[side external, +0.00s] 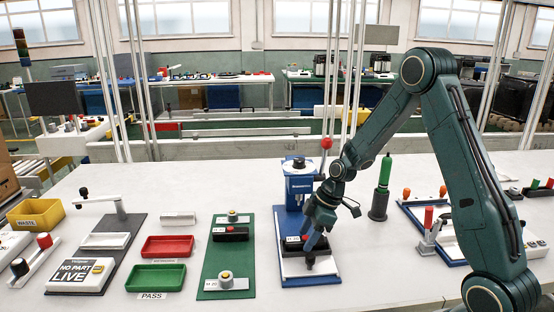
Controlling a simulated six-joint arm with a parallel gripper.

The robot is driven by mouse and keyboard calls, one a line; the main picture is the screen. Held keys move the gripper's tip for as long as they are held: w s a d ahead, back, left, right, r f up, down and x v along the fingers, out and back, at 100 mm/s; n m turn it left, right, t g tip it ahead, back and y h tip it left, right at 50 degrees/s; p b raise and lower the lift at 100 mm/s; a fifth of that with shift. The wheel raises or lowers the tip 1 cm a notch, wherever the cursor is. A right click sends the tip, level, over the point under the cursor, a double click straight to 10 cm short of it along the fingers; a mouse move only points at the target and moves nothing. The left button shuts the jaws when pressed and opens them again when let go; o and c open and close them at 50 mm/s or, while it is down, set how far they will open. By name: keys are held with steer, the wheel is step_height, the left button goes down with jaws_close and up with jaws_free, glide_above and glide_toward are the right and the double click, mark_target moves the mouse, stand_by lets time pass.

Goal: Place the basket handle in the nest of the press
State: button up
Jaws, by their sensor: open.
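The press (300,186) is a blue column with a black top and a red-knobbed lever (326,144). It stands on a blue base with a white plate (292,268). On the green board (209,262), a black labelled piece (230,234) sits in the upper place. I cannot tell which dark piece is the basket handle.
Left of the green board are a red tray (167,238), a green PASS tray (155,270) and a yellow WASTE bin (36,206). A green-topped post (381,190) stands right of the press. White table lies bare between the green board and press.

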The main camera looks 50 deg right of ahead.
steer(key=v, duration=1.2)
steer(key=shift+r, duration=0.15)
stand_by(0.6)
steer(key=s+a+r+m+h, duration=0.2)
steer(key=s+a+r+m, duration=0.2)
steer(key=s+a+r, duration=0.45)
steer(key=s+a+r+m+t, duration=0.1)
steer(key=s+a+m, duration=0.1)
steer(key=s, duration=0.4)
steer(key=s+a+r+m+t+h, duration=0.1)
steer(key=s+a+r+m, duration=0.1)
steer(key=s, duration=0.4)
steer(key=shift+m, duration=0.5)
steer(key=shift+c, duration=0.2)
